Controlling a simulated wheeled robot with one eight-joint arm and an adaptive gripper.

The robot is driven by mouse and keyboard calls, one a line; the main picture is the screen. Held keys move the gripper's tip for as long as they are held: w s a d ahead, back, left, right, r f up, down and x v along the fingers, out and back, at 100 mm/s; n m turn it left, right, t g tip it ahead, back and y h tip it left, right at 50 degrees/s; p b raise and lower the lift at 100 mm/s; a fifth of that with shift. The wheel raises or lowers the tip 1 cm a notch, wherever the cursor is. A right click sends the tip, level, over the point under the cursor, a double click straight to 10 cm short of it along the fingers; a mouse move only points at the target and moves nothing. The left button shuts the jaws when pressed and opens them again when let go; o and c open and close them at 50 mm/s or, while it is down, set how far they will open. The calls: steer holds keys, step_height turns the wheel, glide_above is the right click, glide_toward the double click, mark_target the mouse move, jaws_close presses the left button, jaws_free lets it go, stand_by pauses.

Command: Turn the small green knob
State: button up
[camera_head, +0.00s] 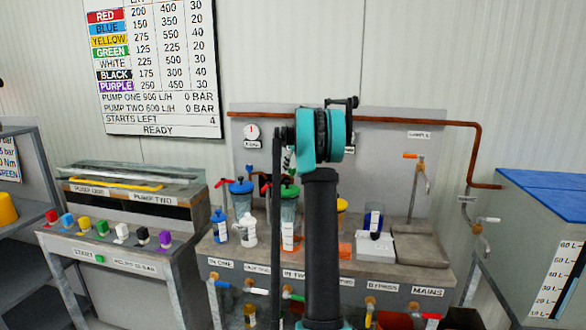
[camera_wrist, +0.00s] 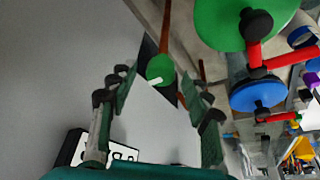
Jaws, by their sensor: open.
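The small green knob (camera_wrist: 158,70) with a white pointer shows in the wrist view, in front of a dark plate on the pale wall panel. My gripper (camera_wrist: 161,84) is open, with one finger on each side of the knob in the picture. Clear gaps show between the knob and both fingers; I cannot tell how far beyond the fingertips it lies. In the head view my arm covers this part of the panel, and I cannot make out the knob there.
A large green lid (camera_wrist: 225,18) with a red handle and a blue lid (camera_wrist: 257,93) are close on the right in the wrist view. A copper pipe (camera_head: 400,121) runs along the panel. Bottles and a white tray (camera_head: 374,246) stand on the bench (camera_head: 410,262).

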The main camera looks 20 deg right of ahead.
steer(key=shift+f, duration=0.15)
steer(key=shift+c, duration=0.2)
jaws_close()
